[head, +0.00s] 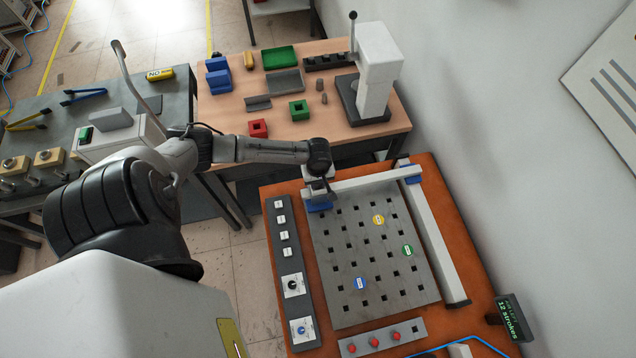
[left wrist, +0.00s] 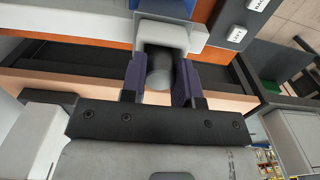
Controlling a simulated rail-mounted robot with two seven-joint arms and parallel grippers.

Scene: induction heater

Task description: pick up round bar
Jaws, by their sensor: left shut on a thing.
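My left gripper (head: 320,190) is at the far left corner of the perforated grey plate, pointing down, in the head view. In the left wrist view, the dark purple fingers of my left gripper (left wrist: 159,85) are shut on the round bar (left wrist: 160,72), a grey cylinder seen end-on. A white U-shaped holder (left wrist: 172,33) surrounds the bar's upper side; I cannot tell whether they touch. In the head view the bar is hidden by the gripper. My right gripper is not in view.
The perforated plate (head: 345,285) lies on an orange table (head: 445,215). White beams (head: 436,245) run along its far and right edges. A button panel (head: 283,260) lies left of it. A wooden table behind holds blue, green and red blocks and a white press (head: 377,70).

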